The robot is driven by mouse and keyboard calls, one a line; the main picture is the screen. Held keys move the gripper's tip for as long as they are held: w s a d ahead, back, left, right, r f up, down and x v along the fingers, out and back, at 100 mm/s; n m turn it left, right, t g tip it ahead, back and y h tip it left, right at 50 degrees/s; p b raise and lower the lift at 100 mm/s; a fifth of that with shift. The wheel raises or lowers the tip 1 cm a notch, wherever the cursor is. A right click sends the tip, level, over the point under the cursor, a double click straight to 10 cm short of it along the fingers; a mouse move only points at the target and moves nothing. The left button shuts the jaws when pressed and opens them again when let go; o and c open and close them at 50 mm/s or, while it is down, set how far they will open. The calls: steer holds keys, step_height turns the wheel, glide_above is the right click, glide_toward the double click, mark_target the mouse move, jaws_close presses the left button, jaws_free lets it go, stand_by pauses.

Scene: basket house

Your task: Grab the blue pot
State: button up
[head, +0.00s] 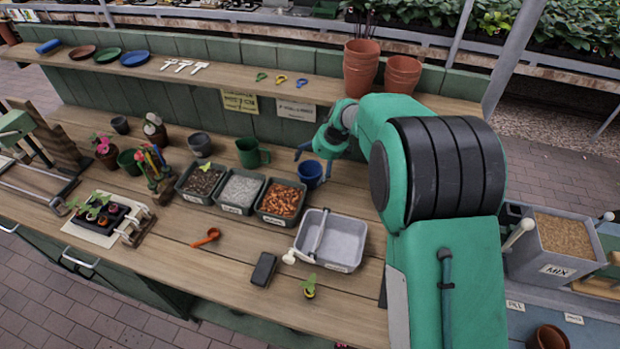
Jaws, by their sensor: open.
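The blue pot (309,175) stands on the wooden bench, right of the orange-filled bin and behind the grey tray. My arm reaches over the bench from the right. My gripper (313,157) is just above and behind the pot in the picture, with its fingers spread and nothing seen between them. One finger shows to the upper left of the pot and the other is near its right side. I cannot tell whether either finger touches the pot.
Several small bins, one with orange pieces (282,199), stand left of the pot. A grey tray (345,239) lies in front. Terracotta pots (361,70) stand on the shelf behind.

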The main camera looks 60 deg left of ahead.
mark_target(310, 172)
stand_by(0.3)
steer(key=shift+s+b+x, duration=0.1)
steer(key=shift+b+x, duration=0.25)
steer(key=shift+x, duration=0.95)
steer(key=shift+s+b+x, duration=0.15)
steer(key=shift+b+x, duration=0.15)
steer(key=shift+x, duration=1.05)
steer(key=c, duration=1)
